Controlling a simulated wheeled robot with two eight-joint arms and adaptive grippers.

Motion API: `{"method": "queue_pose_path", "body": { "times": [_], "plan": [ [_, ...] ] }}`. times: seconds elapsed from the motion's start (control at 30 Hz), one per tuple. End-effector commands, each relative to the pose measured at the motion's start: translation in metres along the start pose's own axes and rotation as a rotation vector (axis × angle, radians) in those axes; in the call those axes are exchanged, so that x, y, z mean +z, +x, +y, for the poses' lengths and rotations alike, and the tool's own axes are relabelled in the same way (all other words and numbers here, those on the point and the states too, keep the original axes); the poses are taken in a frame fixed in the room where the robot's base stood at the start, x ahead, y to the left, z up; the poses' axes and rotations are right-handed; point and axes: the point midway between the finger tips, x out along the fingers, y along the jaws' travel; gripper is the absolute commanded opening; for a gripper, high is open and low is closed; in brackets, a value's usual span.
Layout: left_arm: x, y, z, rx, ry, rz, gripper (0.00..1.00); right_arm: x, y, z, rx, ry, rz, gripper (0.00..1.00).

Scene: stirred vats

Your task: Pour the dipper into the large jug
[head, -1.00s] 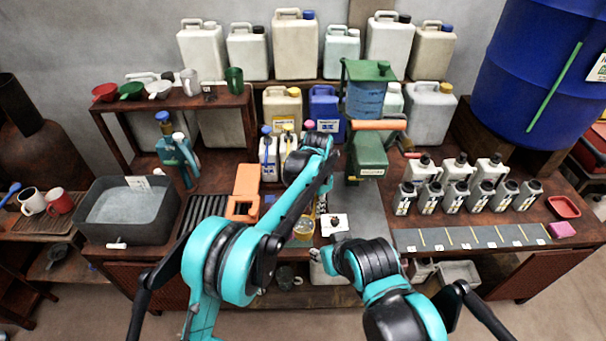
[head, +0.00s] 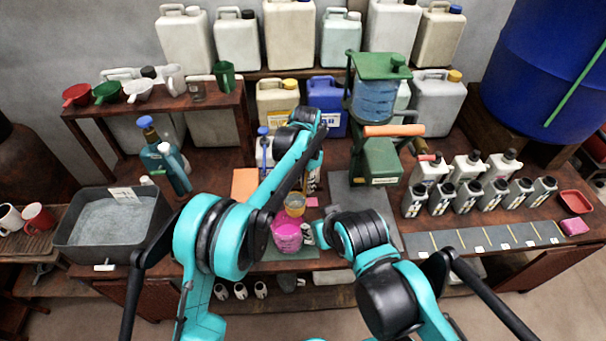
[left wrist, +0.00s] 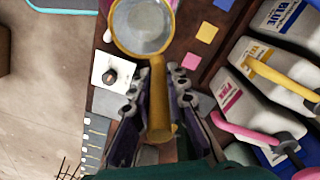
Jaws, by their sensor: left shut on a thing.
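In the left wrist view, my left gripper (left wrist: 158,92) is shut on the handle of the dipper (left wrist: 157,70), which is yellow with a round bowl. The bowl looks level and seems to hold something clear. In the head view the dipper (head: 295,198) is just behind and above a round magenta vessel (head: 287,236), perhaps the large jug; I cannot tell whether they touch.
A grey basin (head: 110,225) stands at the left, and a green pump-like device (head: 380,160) at the back centre. Several small bottles (head: 470,190) stand at the right behind a grey strip (head: 480,240). Jerrycans (head: 278,105) line the back. Bench space beside my arms is tight.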

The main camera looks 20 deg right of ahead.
Motion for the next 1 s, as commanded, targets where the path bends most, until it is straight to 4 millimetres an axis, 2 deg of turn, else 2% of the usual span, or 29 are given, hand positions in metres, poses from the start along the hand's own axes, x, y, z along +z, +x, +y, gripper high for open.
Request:
{"method": "queue_pose_path", "body": {
  "times": [0.27, 1.0],
  "plan": [
    [0.003, -0.005, 0.001, -0.007, 0.001, 0.048, 0.00, 0.001, 0.000, 0.000, 0.000, 0.000, 0.000, 0.40],
    [0.020, -0.027, 0.004, -0.063, 0.011, 0.372, 0.00, 0.004, 0.005, 0.000, 0.000, 0.000, 0.000, 0.40]
  ]
}}
